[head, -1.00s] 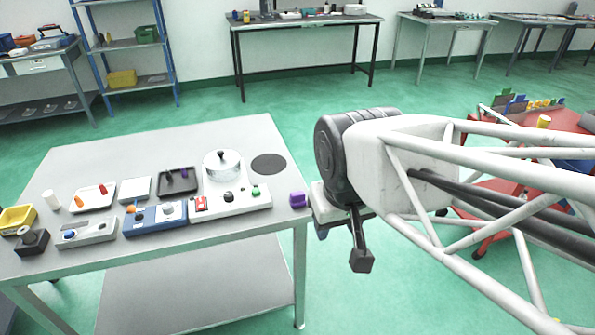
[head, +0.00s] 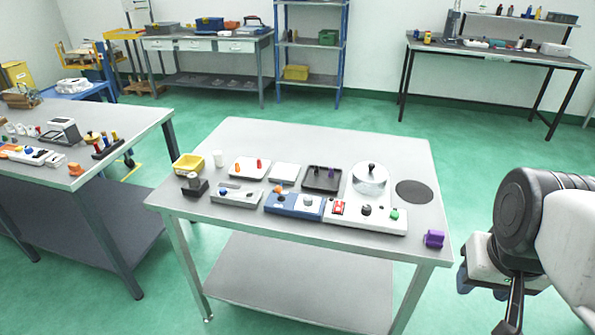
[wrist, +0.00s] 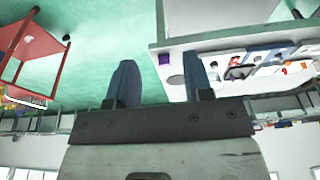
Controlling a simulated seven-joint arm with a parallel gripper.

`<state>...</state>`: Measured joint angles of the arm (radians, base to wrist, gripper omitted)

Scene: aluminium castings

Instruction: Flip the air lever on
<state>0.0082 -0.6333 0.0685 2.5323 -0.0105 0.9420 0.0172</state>
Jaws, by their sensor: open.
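A steel table (head: 250,140) carries a row of control boxes. A blue and white box (head: 290,208) has an orange knob (head: 278,189) and a grey dial; I cannot tell for sure whether the orange knob is the air lever. Left of it is a grey box (head: 237,198) with a blue button. Right of it is a white box (head: 375,222) with a red switch (head: 337,207), a black knob and a green button. My gripper (head: 481,286) is open and empty, right of the table's right edge. Its two blue fingers (wrist: 162,82) show apart in the wrist view.
A purple block (head: 433,238) sits at the table's front right corner. Another table (head: 140,112) is at the left. Green floor between them is clear.

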